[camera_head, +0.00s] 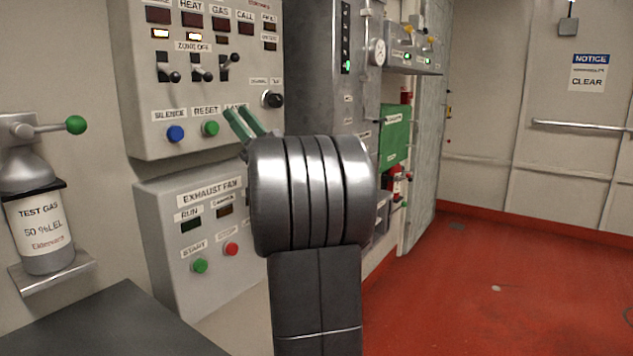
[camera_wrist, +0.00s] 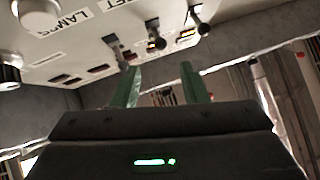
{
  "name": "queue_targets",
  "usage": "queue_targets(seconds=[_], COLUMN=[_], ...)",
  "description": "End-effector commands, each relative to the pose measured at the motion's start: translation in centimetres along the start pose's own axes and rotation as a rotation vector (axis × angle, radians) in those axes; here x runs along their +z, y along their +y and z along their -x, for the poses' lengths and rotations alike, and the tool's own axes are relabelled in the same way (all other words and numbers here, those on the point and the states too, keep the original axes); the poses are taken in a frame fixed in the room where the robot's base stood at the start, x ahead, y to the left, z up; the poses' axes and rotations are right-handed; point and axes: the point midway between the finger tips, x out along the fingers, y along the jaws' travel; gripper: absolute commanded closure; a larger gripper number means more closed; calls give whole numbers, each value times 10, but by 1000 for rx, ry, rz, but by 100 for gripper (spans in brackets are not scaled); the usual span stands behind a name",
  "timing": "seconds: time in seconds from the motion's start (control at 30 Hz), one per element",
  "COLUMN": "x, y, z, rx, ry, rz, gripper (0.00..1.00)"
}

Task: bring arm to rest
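My arm rises in the middle of the camera_head view, a dark link topped by a ribbed silver joint. My gripper (camera_head: 246,125) reaches out past the joint with two green fingers, close to the lower right of the grey alarm panel (camera_head: 152,90). The fingers partly cover the LAMPS label. In the wrist view my gripper (camera_wrist: 161,78) has its green fingers apart with nothing between them. The panel (camera_wrist: 85,40) shows upside down beyond them there. I cannot tell exactly how far the fingertips are from the panel.
Toggle switches (camera_head: 203,74), a blue button (camera_head: 175,133) and a green button (camera_head: 210,128) are on the panel. An exhaust fan box (camera_head: 205,236) is below. A test gas cylinder (camera_head: 40,228) stands at left. The red floor (camera_head: 510,285) at right is open.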

Motion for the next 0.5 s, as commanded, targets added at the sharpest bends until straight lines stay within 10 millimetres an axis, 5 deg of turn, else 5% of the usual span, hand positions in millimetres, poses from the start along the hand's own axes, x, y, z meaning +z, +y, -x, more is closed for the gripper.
queue_targets(seconds=[0.5], x=[-1], y=[0], z=[-97], rx=[-2], ry=[2], rz=[0], gripper=[60])
